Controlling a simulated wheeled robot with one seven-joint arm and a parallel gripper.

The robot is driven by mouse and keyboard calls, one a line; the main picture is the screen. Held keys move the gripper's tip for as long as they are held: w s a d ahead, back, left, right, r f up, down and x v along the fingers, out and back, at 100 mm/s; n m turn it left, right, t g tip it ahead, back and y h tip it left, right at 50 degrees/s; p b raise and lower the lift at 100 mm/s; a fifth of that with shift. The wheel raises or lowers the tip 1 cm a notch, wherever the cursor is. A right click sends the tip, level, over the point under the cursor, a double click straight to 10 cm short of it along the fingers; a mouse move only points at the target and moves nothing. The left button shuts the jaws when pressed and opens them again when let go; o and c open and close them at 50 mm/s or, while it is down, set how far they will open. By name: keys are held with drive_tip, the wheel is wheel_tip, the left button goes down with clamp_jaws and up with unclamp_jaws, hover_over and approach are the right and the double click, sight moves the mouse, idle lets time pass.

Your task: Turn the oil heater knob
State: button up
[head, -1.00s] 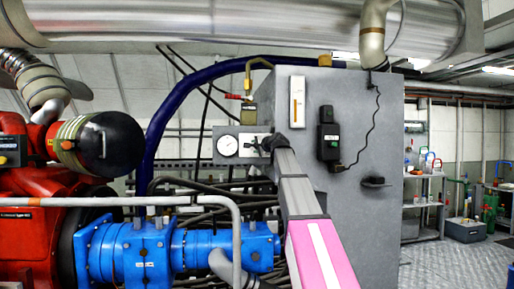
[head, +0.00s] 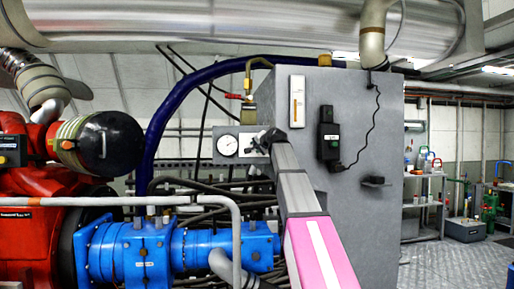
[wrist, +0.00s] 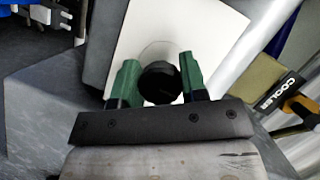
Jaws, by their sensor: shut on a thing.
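The black round knob (wrist: 158,82) stands out from a white plate in the wrist view. The green fingers of my gripper (wrist: 158,80) sit on either side of it and are shut on it. Any mark showing the knob's turn cannot be made out. In the head view my gripper (head: 268,140) is at the right end of the small panel (head: 246,154) with the round gauge (head: 227,145). My gripper and arm hide the knob there.
A large grey cabinet (head: 350,210) stands right behind my arm, with a black switch box (head: 329,137) and hanging cable. Blue machinery (head: 205,250), grey pipes and dark hoses fill the space below the panel. Open floor (head: 450,265) lies at the right.

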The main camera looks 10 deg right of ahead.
drive_tip(key=shift+s+a+f, duration=0.1)
drive_tip(key=o, duration=0.9)
drive_tip(key=v, duration=1)
drive_tip(key=shift+s+r, duration=0.2)
drive_tip(key=shift+s, duration=0.1)
drive_tip(key=s+a+f+n+g+h, duration=0.15)
drive_tip(key=f+g, duration=0.25)
drive_tip(key=f, duration=1.7)
drive_tip(key=s+a+f+n+g+h, duration=0.1)
drive_tip(key=s+f+n+g, duration=0.15)
drive_tip(key=f, duration=1.85)
drive_tip(key=s+f+n+g, duration=0.1)
drive_tip(key=s+f+g, duration=0.1)
drive_tip(key=s+f, duration=0.5)
drive_tip(key=s+f+n+g+h, duration=0.1)
drive_tip(key=s+f+g, duration=0.2)
drive_tip(key=s+f, duration=0.5)
drive_tip(key=s+f+n+g+h, duration=0.1)
drive_tip(key=s+f+g, duration=0.2)
drive_tip(key=s+f, duration=0.5)
wheel_tip(320, 180, down, 9)
drive_tip(key=shift+a+f+n+h, duration=0.15)
drive_tip(key=shift+n+h, duration=0.1)
drive_tip(key=shift+n, duration=0.15)
